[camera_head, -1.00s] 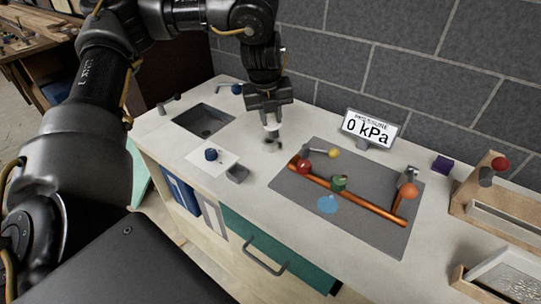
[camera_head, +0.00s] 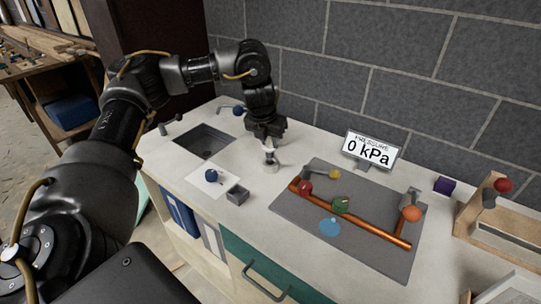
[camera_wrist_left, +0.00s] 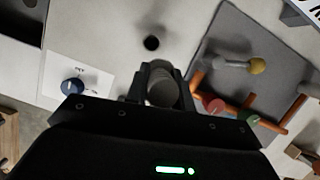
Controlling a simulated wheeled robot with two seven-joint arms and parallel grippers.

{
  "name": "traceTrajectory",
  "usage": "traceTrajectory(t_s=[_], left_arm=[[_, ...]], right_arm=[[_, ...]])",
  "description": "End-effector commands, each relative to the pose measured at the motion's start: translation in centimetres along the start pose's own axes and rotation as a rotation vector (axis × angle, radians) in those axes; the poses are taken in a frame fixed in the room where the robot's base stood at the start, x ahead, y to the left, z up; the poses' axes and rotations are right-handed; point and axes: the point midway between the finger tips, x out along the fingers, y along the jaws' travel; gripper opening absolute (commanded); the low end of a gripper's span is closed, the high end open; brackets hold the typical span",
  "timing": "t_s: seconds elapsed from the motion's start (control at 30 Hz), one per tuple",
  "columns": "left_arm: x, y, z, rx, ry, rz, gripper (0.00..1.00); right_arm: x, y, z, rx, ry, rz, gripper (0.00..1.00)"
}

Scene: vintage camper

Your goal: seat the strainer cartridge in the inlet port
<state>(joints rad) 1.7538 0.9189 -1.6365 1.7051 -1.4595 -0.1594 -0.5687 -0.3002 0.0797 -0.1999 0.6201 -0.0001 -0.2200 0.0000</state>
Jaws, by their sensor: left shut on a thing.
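My left gripper (camera_head: 269,148) points down over the counter, shut on a pale grey cylinder that I take for the strainer cartridge (camera_head: 271,158). In the left wrist view the cylinder (camera_wrist_left: 162,92) sits between the two dark fingers (camera_wrist_left: 163,80). A round dark hole (camera_wrist_left: 152,43) in the white counter, possibly the inlet port, lies just beyond the fingertips there, apart from the cylinder in the picture. In the head view I cannot make out this hole. How far the cylinder's lower end is from the counter is unclear. My right gripper is not in view.
A grey mat (camera_head: 390,257) with a copper pipe (camera_head: 372,227) and coloured knobs lies right of the gripper. The gauge (camera_head: 372,149) behind reads 0 kPa. Left are a sink (camera_head: 204,141), a blue knob on a white card (camera_head: 222,185) and a small grey box (camera_head: 237,195).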

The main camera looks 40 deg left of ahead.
Motion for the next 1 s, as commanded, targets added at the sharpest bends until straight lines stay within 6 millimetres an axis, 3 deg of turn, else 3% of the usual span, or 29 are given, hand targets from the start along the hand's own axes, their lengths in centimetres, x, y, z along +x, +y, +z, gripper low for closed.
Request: traceTrajectory(t_s=[0.03,0.1,0.23,0.53,0.8,1.0], left_arm=[[1.8,0.3,0.1,-0.006,0.007,0.000,0.00],[3.4,0.7,0.6,-0.005,0.006,0.000,0.00],[5.3,1.2,1.4,-0.002,0.004,-0.001,0.00],[6.4,1.5,2.1,0.002,0.000,-0.001,0.00],[9.7,1.7,1.3,0.002,0.002,-0.001,0.00],[9.8,1.7,1.3,0.002,-0.001,0.000,0.00]], right_arm=[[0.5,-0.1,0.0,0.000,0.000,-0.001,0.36],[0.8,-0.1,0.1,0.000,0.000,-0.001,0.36],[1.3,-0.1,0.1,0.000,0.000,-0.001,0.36],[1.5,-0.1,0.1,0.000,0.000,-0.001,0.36],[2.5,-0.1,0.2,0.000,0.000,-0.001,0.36],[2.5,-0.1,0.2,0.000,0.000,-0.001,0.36]])
